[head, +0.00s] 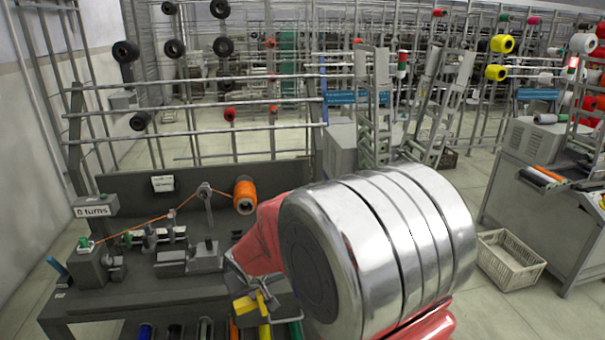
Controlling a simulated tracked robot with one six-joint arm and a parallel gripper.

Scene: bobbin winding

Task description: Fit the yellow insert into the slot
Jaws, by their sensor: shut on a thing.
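My gripper (261,300) is low in the middle of the head view, above the front edge of the dark bench. It is shut on the yellow insert (244,306), a small yellow block partly covered by the jaws. A yellow piece (265,332) shows in this row just below the gripper. The view cuts the row off, and I cannot tell which slot is empty. The insert appears above the row; any contact is unclear.
My large silver and red arm hides the bench's right side. On the bench (130,300) stand a winding fixture (205,257), an orange spool (245,195) with its thread running left, and a "6 turns" sign (92,211). A white crate (510,260) sits on the floor at right.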

